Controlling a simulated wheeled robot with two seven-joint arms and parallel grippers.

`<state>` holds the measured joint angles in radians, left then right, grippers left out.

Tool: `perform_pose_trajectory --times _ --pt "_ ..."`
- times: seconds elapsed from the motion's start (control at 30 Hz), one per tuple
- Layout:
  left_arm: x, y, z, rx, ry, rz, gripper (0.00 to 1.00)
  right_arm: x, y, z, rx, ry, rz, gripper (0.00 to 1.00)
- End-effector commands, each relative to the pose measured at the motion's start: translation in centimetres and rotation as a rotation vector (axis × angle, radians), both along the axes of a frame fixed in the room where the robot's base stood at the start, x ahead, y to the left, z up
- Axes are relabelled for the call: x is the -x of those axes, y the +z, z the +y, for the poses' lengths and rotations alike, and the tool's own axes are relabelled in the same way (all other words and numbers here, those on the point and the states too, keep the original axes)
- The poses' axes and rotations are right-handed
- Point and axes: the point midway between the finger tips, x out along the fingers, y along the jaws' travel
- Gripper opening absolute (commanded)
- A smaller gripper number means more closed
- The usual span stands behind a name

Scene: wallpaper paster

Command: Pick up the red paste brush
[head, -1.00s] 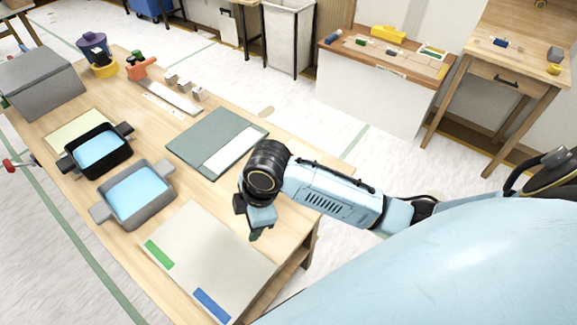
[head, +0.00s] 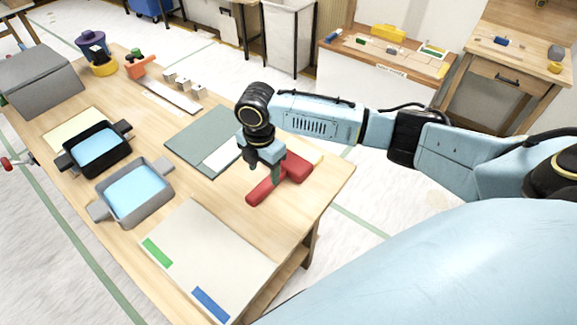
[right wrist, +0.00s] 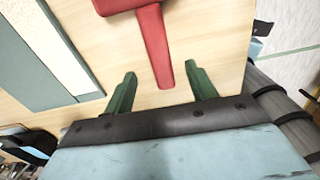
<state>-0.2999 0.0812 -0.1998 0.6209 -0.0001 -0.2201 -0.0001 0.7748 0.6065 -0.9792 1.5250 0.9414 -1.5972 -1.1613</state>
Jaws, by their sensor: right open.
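The red paste brush (head: 265,190) lies on the wooden table near its right edge, with its wide head to the upper right and its handle toward the lower left. My right gripper (head: 276,175) is over it and hides part of its middle. In the right wrist view the red brush (right wrist: 152,40) has its handle end pointing between the two green fingertips of my right gripper (right wrist: 160,80). The fingers are apart, one on each side of the handle end, with nothing held. I cannot tell the exact height above the brush. My left gripper is not in view.
A grey-green board with a white strip (head: 205,140) lies left of the brush. A large pale sheet (head: 205,260) lies at the front. A grey tray (head: 135,193) and a black tray (head: 97,150) with blue contents stand at left. The table's right edge is close.

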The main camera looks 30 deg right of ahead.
Motion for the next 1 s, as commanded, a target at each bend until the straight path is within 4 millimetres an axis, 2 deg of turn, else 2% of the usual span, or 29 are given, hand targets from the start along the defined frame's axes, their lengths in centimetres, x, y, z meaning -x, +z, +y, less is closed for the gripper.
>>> perform_pose_trajectory --times 0.23,0.5,0.8,1.0 --pt "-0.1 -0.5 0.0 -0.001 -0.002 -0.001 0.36 0.0 -2.0 -0.1 0.0 0.0 0.001 0.56" --pt "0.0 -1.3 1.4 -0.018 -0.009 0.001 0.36 -0.1 -5.8 -0.3 0.0 0.0 0.0 0.56" --pt "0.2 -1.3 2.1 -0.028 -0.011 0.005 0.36 -0.1 -6.2 -0.3 0.001 0.001 -0.001 0.56" --pt "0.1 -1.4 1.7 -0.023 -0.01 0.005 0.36 -0.1 -6.2 -0.3 0.001 0.0 -0.001 0.32"
